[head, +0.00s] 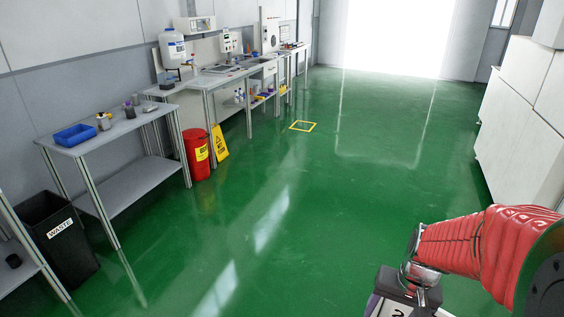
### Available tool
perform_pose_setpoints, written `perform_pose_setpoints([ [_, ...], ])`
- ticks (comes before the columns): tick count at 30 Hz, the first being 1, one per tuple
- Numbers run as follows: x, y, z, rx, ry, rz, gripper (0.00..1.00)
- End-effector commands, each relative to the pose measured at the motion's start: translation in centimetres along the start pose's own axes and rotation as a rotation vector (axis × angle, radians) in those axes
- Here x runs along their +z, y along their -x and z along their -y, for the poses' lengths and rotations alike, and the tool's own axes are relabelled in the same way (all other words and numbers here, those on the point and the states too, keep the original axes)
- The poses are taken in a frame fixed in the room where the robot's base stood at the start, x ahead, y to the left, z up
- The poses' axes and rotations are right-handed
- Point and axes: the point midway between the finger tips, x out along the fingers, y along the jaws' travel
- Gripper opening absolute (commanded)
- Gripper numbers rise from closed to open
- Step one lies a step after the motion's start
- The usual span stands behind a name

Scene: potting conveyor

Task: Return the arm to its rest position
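My arm, in a red ribbed cover, comes in from the right edge of the head view at the lower right. It ends in a metal wrist joint and my gripper (402,288), a dark and grey housing at the bottom edge. The picture's edge cuts off the lower part of the gripper. Its fingertips do not show clearly, so I cannot tell whether it is open, shut or holding something. Bare green floor shows around it.
Benches line the left wall, one with a blue tray (75,135). A black waste bin (60,240), a red bin (196,153) and a yellow warning sign (219,143) stand on the floor. White cabinets (515,110) line the right. The middle floor (300,220) is clear.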

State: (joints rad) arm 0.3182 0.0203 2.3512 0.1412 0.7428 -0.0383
Motion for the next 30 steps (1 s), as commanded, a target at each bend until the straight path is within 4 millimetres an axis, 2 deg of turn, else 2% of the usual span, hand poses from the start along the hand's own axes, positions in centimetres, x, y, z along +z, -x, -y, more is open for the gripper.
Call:
perform_pose_setpoints([
  [3,1.5,2.1,0.7,0.013,0.037,-0.015,0.63],
  [15,5.9,7.8,2.4,0.054,0.169,-0.095,0.63],
  [30,8.8,14.6,5.4,0.032,0.326,-0.340,0.63],
])
